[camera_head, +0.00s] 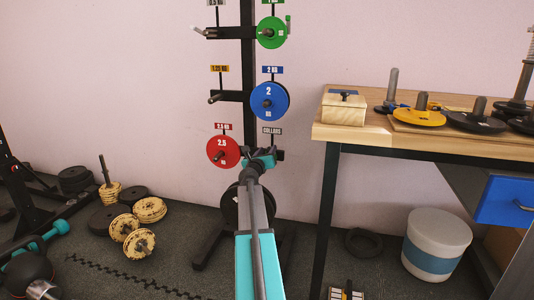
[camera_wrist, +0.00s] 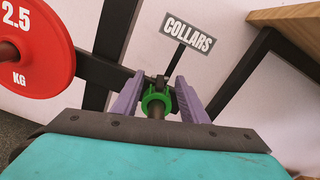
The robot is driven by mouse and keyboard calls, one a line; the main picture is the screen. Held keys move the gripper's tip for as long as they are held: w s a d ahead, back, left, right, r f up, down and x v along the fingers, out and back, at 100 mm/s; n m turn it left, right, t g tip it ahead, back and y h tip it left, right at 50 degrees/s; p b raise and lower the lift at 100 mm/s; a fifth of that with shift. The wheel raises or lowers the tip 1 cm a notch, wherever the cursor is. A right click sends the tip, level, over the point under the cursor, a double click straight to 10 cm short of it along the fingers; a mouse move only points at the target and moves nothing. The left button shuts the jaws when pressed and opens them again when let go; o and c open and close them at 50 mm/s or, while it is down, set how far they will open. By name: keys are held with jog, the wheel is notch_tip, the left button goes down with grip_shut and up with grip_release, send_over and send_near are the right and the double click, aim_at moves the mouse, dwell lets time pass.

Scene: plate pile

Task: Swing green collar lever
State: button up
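A green collar (camera_wrist: 149,99) sits around a dark peg just below the COLLARS sign (camera_wrist: 188,36) in the wrist view. Its lever is not clear there. My gripper (camera_wrist: 158,80) points at it, with its two purple-grey fingers apart on either side of the collar; I cannot tell whether they touch it. In the head view my gripper (camera_head: 262,155) is at the rack below the COLLARS sign, and the arm hides the collar. A light green upright piece (camera_head: 288,25) shows beside the green plate (camera_head: 272,33) higher on the rack.
A red 2.5 plate (camera_head: 223,152) hangs left of my gripper and a blue plate (camera_head: 270,102) hangs above it. A wooden table (camera_head: 440,141) with plates and a small box (camera_head: 344,109) stands right. Loose plates (camera_head: 125,228) lie on the floor at left.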

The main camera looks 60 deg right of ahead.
grip_shut()
jog(key=shift+d+r+p, duration=0.1)
jog(key=shift+r+p, duration=0.1)
jog(key=shift+p, duration=0.7)
jog(key=y+p, duration=0.1)
jog(key=p, duration=0.5)
jog(key=g+p, duration=0.1)
jog(key=p, duration=0.6)
jog(key=shift+w+d+r+m+y, duration=0.1)
jog(key=shift+d+r+m+y, duration=0.1)
jog(key=shift+m+y, duration=0.15)
jog(key=g+y+p, duration=0.1)
jog(key=p, duration=1)
jog(key=shift+r+g+y, duration=0.1)
jog(key=shift+g+y, duration=0.15)
jog(key=shift+g, duration=0.05)
jog(key=shift+m+p, duration=0.25)
jog(key=shift+p, duration=1.1)
jog(key=shift+f, duration=0.25)
